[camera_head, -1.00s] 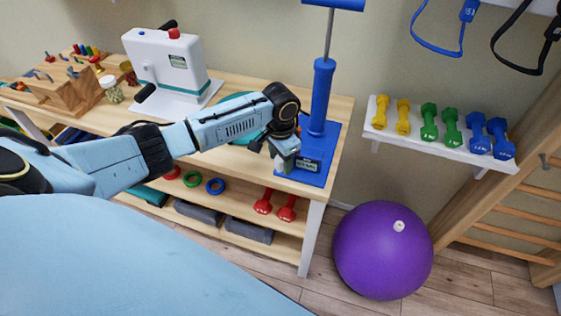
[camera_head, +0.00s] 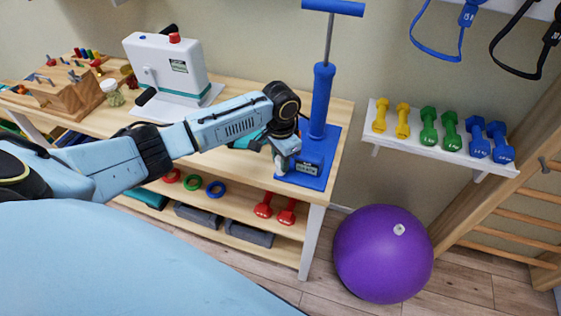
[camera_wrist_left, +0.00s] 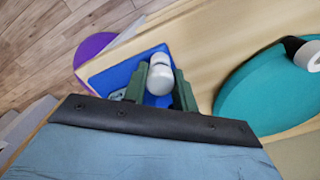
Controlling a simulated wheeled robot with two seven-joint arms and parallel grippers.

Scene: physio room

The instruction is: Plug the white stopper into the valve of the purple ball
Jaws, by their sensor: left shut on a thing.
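The purple ball (camera_head: 378,262) rests on the floor to the right of the wooden bench, its pale valve (camera_head: 399,229) facing up near the top. A part of the purple ball shows beyond the bench edge in the left wrist view (camera_wrist_left: 92,46). My left gripper (camera_head: 284,163) is over the bench, in front of the blue pump, up and to the left of the ball and well apart from it. In the left wrist view its green fingers are shut on the white stopper (camera_wrist_left: 160,76), whose rounded end sticks out. My right gripper is not in view.
A blue pump (camera_head: 318,115) stands on the right end of the wooden bench (camera_head: 345,110), close behind my left gripper. A wall shelf (camera_head: 440,146) with several dumbbells is above the ball. Wooden wall bars (camera_head: 515,222) are right of it. Floor shows around the ball.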

